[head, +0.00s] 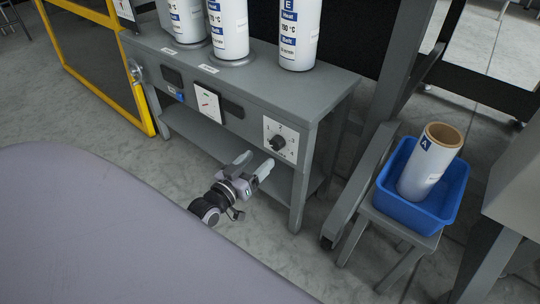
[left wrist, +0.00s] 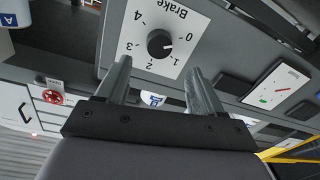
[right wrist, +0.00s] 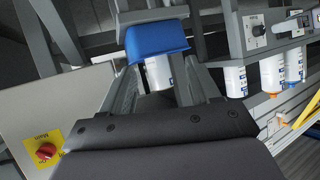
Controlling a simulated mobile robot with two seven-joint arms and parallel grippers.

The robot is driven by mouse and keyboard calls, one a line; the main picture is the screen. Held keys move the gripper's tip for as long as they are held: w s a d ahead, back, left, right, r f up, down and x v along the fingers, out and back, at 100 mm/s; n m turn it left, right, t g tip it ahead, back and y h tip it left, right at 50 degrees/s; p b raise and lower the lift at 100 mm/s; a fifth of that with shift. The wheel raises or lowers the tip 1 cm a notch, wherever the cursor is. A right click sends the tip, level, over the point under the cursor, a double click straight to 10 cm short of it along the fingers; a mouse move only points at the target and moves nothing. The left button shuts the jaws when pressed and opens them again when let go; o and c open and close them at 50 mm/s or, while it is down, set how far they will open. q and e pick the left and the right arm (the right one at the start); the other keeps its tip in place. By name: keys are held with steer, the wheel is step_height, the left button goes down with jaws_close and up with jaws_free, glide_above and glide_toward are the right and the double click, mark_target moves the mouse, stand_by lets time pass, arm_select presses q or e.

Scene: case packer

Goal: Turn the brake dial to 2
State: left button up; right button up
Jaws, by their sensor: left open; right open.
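The brake dial (head: 278,143) is a black round knob on a white plate, at the right end of the grey bench's front. In the left wrist view the dial (left wrist: 160,43) shows upside down, with numbers 0 to 4 around it. A small light mark on the knob appears to face the side of 0 and 1. My left gripper (head: 255,163) is open and empty, a little in front of and below the dial, its fingers apart from it. My right gripper (right wrist: 168,75) is open and empty in the right wrist view, away from the dial (right wrist: 257,30).
Several labelled white rolls (head: 229,30) stand on the bench top (head: 250,72). A blue bin (head: 445,200) with a roll (head: 428,165) sits on a grey stand at right. A yellow-framed guard (head: 130,105) is at left. A red knob (right wrist: 46,151) on yellow shows in the right wrist view.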

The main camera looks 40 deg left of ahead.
mark_target(274, 145)
arm_select(q)
steer(key=w+b, duration=0.1)
steer(key=w, duration=0.4)
steer(key=shift+w+d+f+b, duration=0.1)
steer(key=shift+w+b, duration=0.05)
steer(key=shift+b, duration=0.25)
steer(key=shift+w, duration=0.65)
arm_select(e)
steer(key=shift+w+a+f+m+y, duration=0.15)
steer(key=shift+a+y, duration=0.15)
steer(key=shift+a, duration=0.15)
steer(key=shift+w+a+f+m+y, duration=0.15)
steer(key=shift+a+y, duration=0.15)
steer(key=shift+a, duration=0.15)
arm_select(q)
steer(key=c, duration=1.1)
